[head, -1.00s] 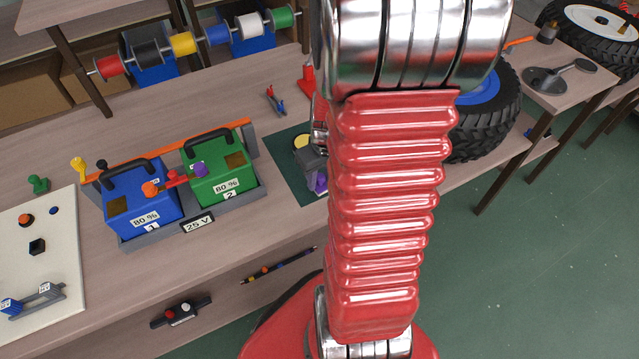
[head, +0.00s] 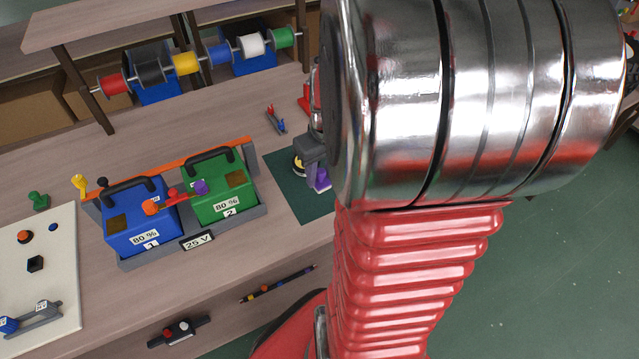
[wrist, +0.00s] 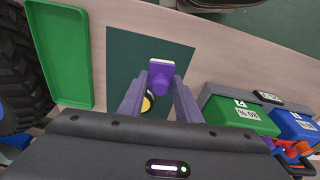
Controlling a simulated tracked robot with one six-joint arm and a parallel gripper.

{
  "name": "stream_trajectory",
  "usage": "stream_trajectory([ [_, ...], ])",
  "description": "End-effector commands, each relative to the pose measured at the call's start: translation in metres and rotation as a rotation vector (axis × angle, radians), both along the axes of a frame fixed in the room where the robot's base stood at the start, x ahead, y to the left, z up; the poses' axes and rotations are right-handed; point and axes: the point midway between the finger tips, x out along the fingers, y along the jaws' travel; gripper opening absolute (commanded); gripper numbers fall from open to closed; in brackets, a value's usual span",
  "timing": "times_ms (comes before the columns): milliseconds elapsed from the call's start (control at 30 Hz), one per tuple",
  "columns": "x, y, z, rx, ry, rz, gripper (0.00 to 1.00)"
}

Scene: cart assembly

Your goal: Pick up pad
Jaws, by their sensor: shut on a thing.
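The purple pad (wrist: 160,76), with a rounded knob and a flat pale-edged plate, is between the fingers of my gripper (wrist: 160,88) in the wrist view. My gripper is shut on it. In the head view the pad (head: 319,178) shows below my gripper (head: 312,160), over the dark green mat (head: 305,208). A gap beneath it is hard to judge. My arm hides part of this area.
A yellow-topped round thing (head: 299,163) stands close to my gripper, on the mat's far side. The blue battery (head: 135,218) and green battery (head: 218,190) sit in a grey holder to the left. A green tray (wrist: 62,55) lies on the other side.

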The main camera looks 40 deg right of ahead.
Motion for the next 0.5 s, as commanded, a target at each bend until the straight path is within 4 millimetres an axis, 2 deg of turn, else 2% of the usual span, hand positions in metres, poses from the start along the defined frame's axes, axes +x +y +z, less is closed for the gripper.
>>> stream_trajectory([
  [133, -0.0001, -0.0001, 0.0091, 0.000, 0.000, 0.001, 0.09],
  [500, -0.0002, 0.0002, 0.0096, 0.000, 0.001, 0.001, 0.09],
])
